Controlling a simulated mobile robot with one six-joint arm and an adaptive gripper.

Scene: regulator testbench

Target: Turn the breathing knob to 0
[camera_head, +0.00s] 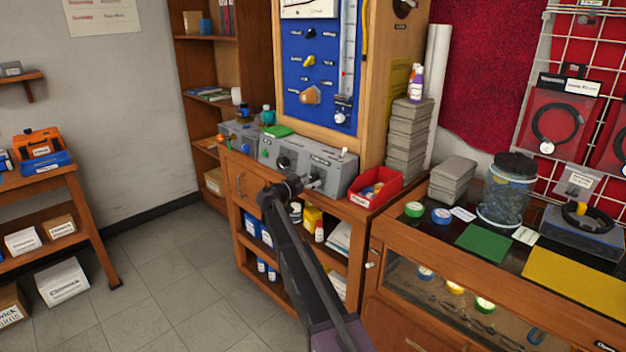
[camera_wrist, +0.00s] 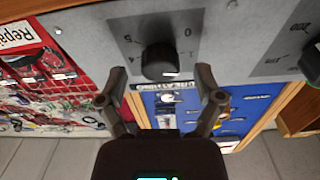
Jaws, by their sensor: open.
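In the wrist view a black round knob (camera_wrist: 158,58) sits on a grey panel plate (camera_wrist: 125,30) with a scale; a 0 shows at its upper right. A small white mark shows on the knob's lower right edge. A label strip below it is too small to read surely, so I cannot confirm it is the breathing knob. My gripper (camera_wrist: 160,75) is open, its fingers apart on either side just below the knob, with no clear contact. In the head view my gripper (camera_head: 306,182) is at the front of the grey control box (camera_head: 338,180) and hides part of it.
A second black knob (camera_wrist: 311,64) is at the right edge of the wrist view. A red bin (camera_head: 375,187) stands right of the box, and a blue gauge board (camera_head: 320,75) rises behind it. Grey floor (camera_head: 180,280) is free at left.

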